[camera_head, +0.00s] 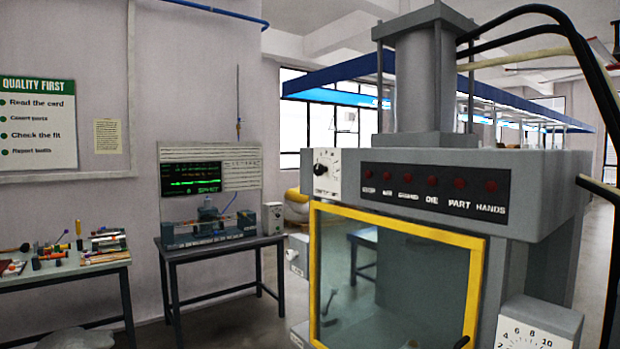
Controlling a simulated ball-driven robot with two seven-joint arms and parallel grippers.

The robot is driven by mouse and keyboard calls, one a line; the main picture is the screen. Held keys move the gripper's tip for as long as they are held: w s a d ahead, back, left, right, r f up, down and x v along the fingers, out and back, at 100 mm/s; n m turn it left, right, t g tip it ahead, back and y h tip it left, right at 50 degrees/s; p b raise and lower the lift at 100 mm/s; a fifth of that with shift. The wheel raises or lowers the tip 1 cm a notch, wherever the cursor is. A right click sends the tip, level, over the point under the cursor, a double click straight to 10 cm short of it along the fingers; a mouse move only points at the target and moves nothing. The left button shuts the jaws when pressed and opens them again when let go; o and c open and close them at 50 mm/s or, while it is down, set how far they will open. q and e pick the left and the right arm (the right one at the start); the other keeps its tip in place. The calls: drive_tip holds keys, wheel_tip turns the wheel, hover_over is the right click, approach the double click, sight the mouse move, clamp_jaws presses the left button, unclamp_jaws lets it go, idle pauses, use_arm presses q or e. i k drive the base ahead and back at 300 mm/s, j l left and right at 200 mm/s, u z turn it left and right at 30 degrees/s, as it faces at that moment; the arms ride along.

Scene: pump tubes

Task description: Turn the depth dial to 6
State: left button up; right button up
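A numbered white dial plate (527,336) is on the front of the grey press at the bottom right. I can read 4, 6, 8 and 10 on it; its lower part, with any knob or pointer, is cut off by the frame edge. A second, small white dial panel (327,185) with a black knob (320,169) is at the press's upper left corner. Its marks and label are too small to read surely, so I cannot tell which dial is the depth dial. Neither of my grippers can be made out in the view.
The press (545,190) has a yellow-framed clear door (395,275), which looks shut, below a row of red buttons (432,183). Black hoses (590,70) hang at its right. A workbench (215,245) and a table with small parts (65,268) stand left.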

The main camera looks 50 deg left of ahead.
sight(319, 169)
drive_tip(key=u, duration=1.4)
